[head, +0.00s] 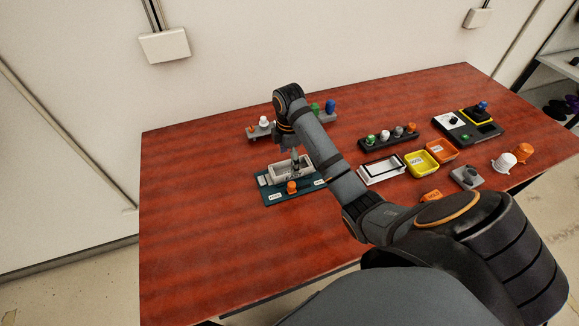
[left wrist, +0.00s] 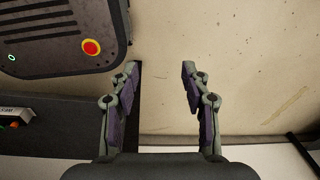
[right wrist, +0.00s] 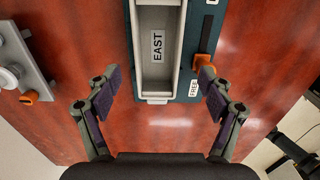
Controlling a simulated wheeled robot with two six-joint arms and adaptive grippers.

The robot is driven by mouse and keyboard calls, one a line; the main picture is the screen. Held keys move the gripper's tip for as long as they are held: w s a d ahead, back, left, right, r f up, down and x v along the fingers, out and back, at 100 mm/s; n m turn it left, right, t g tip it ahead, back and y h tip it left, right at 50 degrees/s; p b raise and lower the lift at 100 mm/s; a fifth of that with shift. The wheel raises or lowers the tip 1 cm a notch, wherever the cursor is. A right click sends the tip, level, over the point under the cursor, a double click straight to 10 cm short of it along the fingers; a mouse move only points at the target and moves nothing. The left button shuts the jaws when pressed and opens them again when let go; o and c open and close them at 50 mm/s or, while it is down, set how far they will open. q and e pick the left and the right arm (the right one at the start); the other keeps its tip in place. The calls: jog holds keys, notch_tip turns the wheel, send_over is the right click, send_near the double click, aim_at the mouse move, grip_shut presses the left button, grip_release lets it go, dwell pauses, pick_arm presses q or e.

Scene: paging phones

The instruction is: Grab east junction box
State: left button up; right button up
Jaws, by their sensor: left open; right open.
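The junction box is a grey open-topped box with an EAST label inside; its rim (right wrist: 133,50) shows at the top centre of the right wrist view. In the head view the box (head: 277,176) is partly hidden by my right gripper. It sits on a dark teal board (head: 272,196) with an orange-knobbed lever (right wrist: 203,63) beside it. My right gripper (right wrist: 157,80) is open and empty over the near end of the box, a finger to either side; whether they touch it cannot be told. My left gripper (left wrist: 160,72) is open and empty, away from the table.
A FREE label (right wrist: 194,88) is on the board. Yellow (head: 423,165), orange (head: 441,150) and white (head: 382,171) trays stand to the right. A strip of coloured knobs (head: 388,136) and a black device (head: 468,127) lie behind them. The table's left side (head: 190,220) is clear.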

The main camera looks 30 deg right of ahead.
aim_at(279, 172)
jog(key=shift+s+d+f+b, duration=0.1)
jog(key=shift+f+b, duration=0.5)
jog(key=shift+b, duration=0.15)
jog(key=shift+w+d+f, duration=0.1)
jog(key=shift+d+f, duration=0.05)
jog(key=shift+f, duration=0.75)
jog(key=shift+w+d+f, duration=0.1)
jog(key=shift+f, duration=0.8)
jog(key=shift+c, duration=0.9)
pick_arm(q)
jog(key=shift+w+f, duration=0.6)
jog(key=shift+f, duration=0.05)
pick_arm(e)
jog(key=c, duration=1.2)
